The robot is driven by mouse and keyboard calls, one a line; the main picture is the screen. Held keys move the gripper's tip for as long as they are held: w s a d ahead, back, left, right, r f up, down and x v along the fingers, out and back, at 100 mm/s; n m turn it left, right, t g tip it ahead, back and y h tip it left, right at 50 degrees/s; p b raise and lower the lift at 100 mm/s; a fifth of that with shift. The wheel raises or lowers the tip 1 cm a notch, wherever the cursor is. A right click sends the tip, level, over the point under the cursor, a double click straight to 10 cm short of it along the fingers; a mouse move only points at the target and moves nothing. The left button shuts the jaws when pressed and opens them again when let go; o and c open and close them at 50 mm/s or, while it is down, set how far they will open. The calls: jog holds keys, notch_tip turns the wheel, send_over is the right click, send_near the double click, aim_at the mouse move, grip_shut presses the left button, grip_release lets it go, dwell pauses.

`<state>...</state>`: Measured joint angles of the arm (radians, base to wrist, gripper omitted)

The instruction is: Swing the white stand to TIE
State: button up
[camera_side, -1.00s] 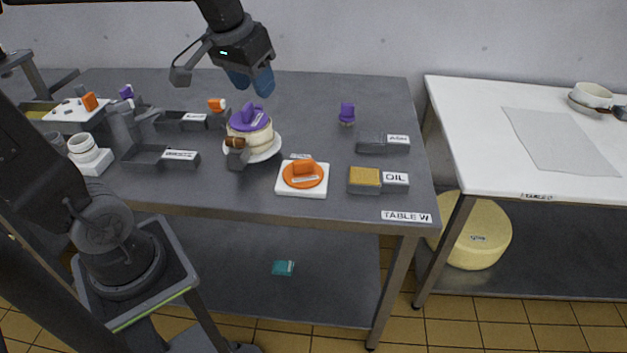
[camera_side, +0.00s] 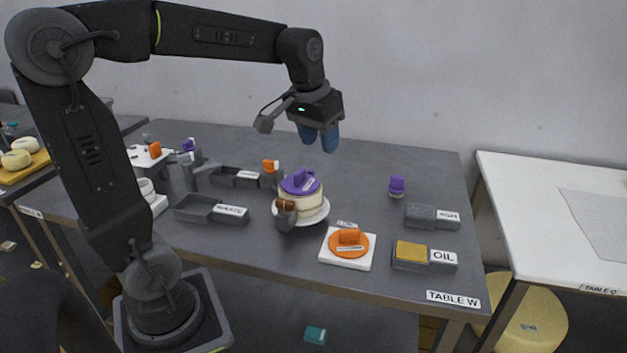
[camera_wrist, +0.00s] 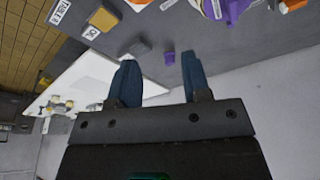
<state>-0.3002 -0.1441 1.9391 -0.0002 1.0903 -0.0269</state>
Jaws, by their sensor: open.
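The white stand (camera_side: 319,217) is a round plate on the table, bearing a pale round block (camera_side: 309,204) with a purple, handled top (camera_side: 300,182). A grey post with a brown knob (camera_side: 286,208) is at its front left. I cannot make out the word TIE on any label. My gripper (camera_side: 319,138) is open and empty, with blue fingers pointing down, above and behind the stand, apart from it. In the wrist view its fingers (camera_wrist: 160,80) are spread, and part of the purple top (camera_wrist: 235,8) shows at the upper edge.
An orange disc on a white board (camera_side: 331,258) lies right of the stand, near the OIL box (camera_side: 443,257) and the ASH box (camera_side: 432,217). A purple-topped piece (camera_side: 397,186) stands behind them. The WASTE tray (camera_side: 195,210) is at left. The table's back right is clear.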

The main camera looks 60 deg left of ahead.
jog(key=w+a+f+n+g, duration=0.25)
jog(key=w+a, duration=0.45)
jog(key=a, duration=0.4)
jog(key=n, duration=0.2)
send_over(311, 170)
notch_tip(311, 170, down, 6)
jog(key=shift+m+h, duration=0.25)
jog(key=shift+h, duration=0.15)
notch_tip(311, 170, down, 13)
jog(key=shift+f, duration=0.1)
jog(key=shift+c, duration=0.3)
grip_shut()
